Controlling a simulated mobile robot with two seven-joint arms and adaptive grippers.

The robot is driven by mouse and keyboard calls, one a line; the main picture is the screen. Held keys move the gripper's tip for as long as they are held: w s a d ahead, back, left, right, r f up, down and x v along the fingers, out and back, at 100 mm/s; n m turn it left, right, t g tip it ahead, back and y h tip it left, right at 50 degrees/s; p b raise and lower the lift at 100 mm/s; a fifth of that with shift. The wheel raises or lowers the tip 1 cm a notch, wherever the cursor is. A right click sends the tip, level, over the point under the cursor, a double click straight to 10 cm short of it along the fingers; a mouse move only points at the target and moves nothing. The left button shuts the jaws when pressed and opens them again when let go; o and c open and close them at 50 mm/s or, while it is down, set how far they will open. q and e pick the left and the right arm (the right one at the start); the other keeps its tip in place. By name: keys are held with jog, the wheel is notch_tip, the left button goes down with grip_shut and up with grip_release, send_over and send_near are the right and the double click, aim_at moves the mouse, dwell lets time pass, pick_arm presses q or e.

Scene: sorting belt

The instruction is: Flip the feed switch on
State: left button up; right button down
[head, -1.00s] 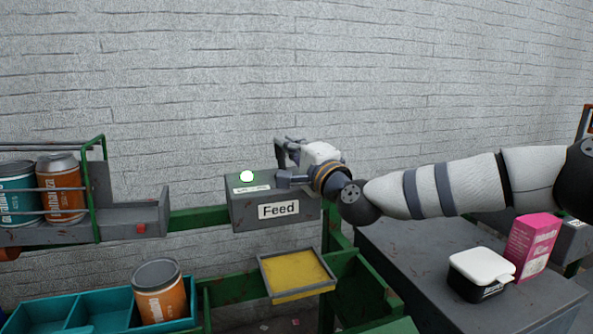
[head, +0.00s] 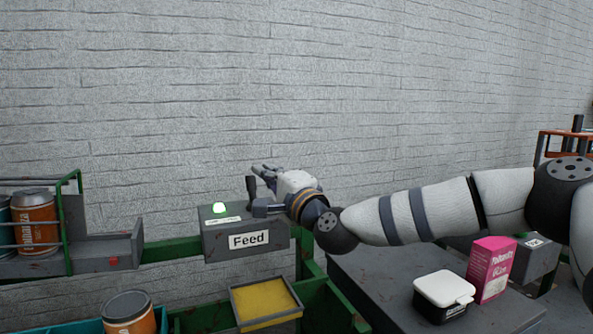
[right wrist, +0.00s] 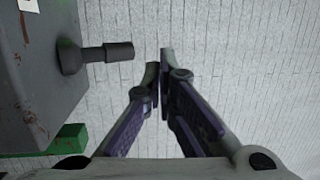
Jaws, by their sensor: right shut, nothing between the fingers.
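The grey feed box (head: 215,243) with a white "Feed" label stands left of centre in the head view. A dark switch lever (head: 251,190) stands upright on the box's right part; in the right wrist view the lever (right wrist: 112,52) sticks out from the box's face. My right gripper (head: 262,170) is shut and empty beside the lever's upper end. In the right wrist view its fingertips (right wrist: 160,68) lie to the right of the lever's tip, with a small visible gap. My left gripper is not in view.
A yellow-floored tray (head: 265,301) sits below the box. Cans stand in a railed rack (head: 100,250) and a teal bin (head: 80,328) at left. A grey table (head: 380,290) at right holds a white-lidded container (head: 444,290) and a pink box (head: 491,270). A brick wall is behind.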

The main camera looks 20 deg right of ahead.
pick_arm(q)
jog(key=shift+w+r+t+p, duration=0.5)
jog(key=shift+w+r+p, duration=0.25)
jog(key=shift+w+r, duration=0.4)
pick_arm(e)
jog(key=s+d+r, duration=0.2)
jog(key=s+r, duration=0.2)
jog(key=s, duration=0.4)
jog(key=shift+s+d, duration=0.15)
jog(key=shift+s, duration=0.05)
